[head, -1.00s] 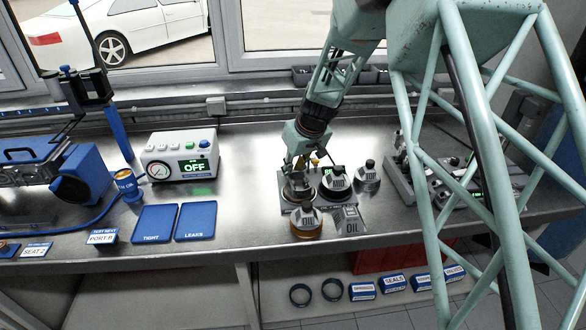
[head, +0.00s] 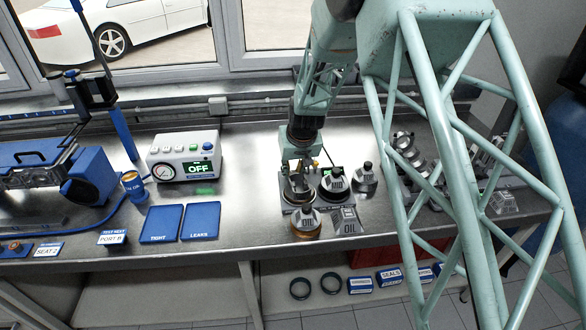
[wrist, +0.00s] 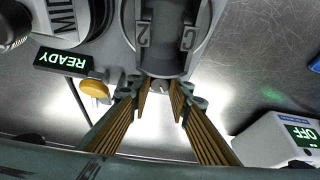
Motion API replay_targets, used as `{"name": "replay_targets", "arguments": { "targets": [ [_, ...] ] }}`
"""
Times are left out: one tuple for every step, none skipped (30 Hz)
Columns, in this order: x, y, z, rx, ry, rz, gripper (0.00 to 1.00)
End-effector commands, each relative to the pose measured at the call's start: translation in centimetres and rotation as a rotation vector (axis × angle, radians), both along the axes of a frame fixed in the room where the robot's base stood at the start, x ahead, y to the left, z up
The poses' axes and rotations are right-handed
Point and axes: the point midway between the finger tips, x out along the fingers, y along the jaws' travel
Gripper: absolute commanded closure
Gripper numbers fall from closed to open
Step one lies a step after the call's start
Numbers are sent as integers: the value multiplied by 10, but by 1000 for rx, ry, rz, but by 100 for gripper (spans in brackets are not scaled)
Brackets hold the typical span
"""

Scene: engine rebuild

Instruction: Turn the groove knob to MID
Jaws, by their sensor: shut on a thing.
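My gripper (head: 298,180) points down at the round holder of a small grey fixture on the bench. I cannot tell for sure that this part is the groove knob. A sloped plate (head: 348,226) in front reads OIL. A small display (wrist: 72,62) reads READY upside down in the wrist view.
A yellow button (wrist: 95,89) sits close to my fingers. A tester (head: 184,156) showing OFF and two blue pads (head: 200,221) are at left. Bench between them is clear.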

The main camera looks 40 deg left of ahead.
Motion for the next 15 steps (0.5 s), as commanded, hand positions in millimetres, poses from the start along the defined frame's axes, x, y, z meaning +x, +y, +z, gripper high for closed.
{"name": "replay_targets", "arguments": {
  "targets": [
    [0,1,2,0,-1,-10,92],
    [0,1,2,0,-1,-17,92],
    [0,1,2,0,-1,-27,92],
    [0,1,2,0,-1,-35,92],
    [0,1,1,0,0,-43,92],
    [0,0,1,-1,-1,-55,92],
    [0,0,1,-1,0,-62,92],
    [0,0,1,-1,-2,-69,92],
    [0,0,0,0,-1,-79,92],
    [0,0,0,-1,-1,-87,92],
    [0,0,0,1,-1,-96,92],
    [0,1,0,-1,-2,-106,92],
    [0,1,0,0,-1,-114,92],
    [0,1,0,0,-2,-121,92],
    [-1,1,0,0,-1,-131,92]
  ]
}}
